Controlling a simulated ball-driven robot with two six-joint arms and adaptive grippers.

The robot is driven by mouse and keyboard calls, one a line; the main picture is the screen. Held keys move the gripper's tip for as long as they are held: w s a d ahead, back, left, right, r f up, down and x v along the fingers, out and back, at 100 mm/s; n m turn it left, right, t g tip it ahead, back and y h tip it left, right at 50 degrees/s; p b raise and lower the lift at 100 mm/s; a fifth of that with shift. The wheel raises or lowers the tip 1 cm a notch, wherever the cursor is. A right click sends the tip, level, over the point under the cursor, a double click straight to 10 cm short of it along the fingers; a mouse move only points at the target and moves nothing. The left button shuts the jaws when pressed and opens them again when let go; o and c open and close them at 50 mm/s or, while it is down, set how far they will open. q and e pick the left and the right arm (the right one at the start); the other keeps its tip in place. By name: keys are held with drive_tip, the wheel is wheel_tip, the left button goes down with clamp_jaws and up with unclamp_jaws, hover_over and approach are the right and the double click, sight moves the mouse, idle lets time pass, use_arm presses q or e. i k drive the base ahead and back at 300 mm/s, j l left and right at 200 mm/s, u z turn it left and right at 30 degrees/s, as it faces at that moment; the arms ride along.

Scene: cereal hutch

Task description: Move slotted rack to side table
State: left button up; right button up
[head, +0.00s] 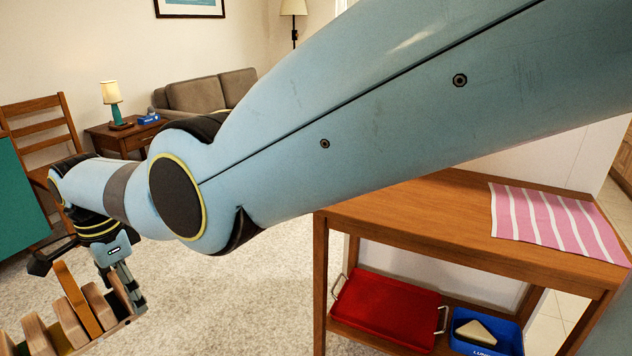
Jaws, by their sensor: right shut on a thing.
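The slotted rack (68,312), with several upright wooden pieces, is at the lower left, partly cut off by the picture's edge. My right gripper (130,292) is shut on the rack's right end and points down. My right arm spans the picture from the upper right. A wooden two-level table (430,212) stands at the right, its top partly behind my arm. A small brown table (112,137) with a lamp stands farther back at the left; the picture does not settle which is the side table. My left gripper is not in view.
A pink striped cloth (550,222) covers the right part of the near table's top. Its lower shelf holds a red tray (385,308) and a blue lunch box (490,332). A chair (40,125), a green panel (18,205) and a sofa (210,92) stand at the left and back.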

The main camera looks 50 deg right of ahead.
sight(399, 192)
drive_tip(key=z, duration=1.6)
drive_tip(key=i+l+z, duration=0.1)
drive_tip(key=i+z, duration=0.4)
drive_tip(key=i, duration=0.5)
